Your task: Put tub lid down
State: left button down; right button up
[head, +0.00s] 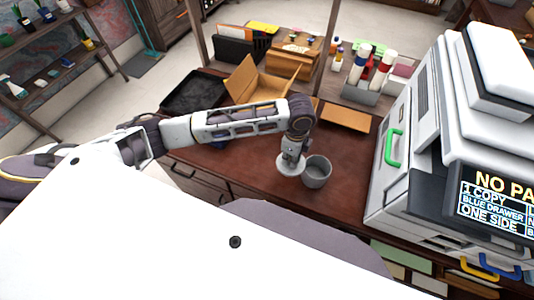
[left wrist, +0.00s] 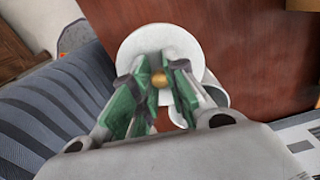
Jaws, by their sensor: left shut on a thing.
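The tub lid (head: 287,169) is a pale round disc beside the tub, just left of it in the head view. It also shows in the left wrist view (left wrist: 143,42), with a small brass-coloured knob between the fingers. My left gripper (head: 292,155) points down over the lid and is shut on its knob; its green-padded fingers show in the left wrist view (left wrist: 159,80). I cannot tell whether the lid touches the desk. The grey tub (head: 318,174) stands upright and open, partly hidden behind fingers and lid in the left wrist view. My right gripper is out of view.
A printer (head: 400,170) with a green handle stands at right. A black tray (head: 196,92), an open cardboard box (head: 243,80) and a bottle holder (head: 359,92) stand at the back.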

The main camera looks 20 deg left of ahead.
pick_arm(q)
jog(key=a+f+n, duration=0.1)
jog(key=a+f, duration=0.1)
jog(key=a, duration=0.5)
notch_tip(320, 180, up, 2)
jog(key=m, duration=0.3)
send_over(267, 153)
jog(key=shift+r, duration=0.2)
jog(key=shift+s, duration=0.1)
jog(key=shift+f, duration=0.15)
jog(key=shift+f, duration=3)
jog(key=shift+f+p, duration=0.3)
jog(key=shift+f, duration=1.55)
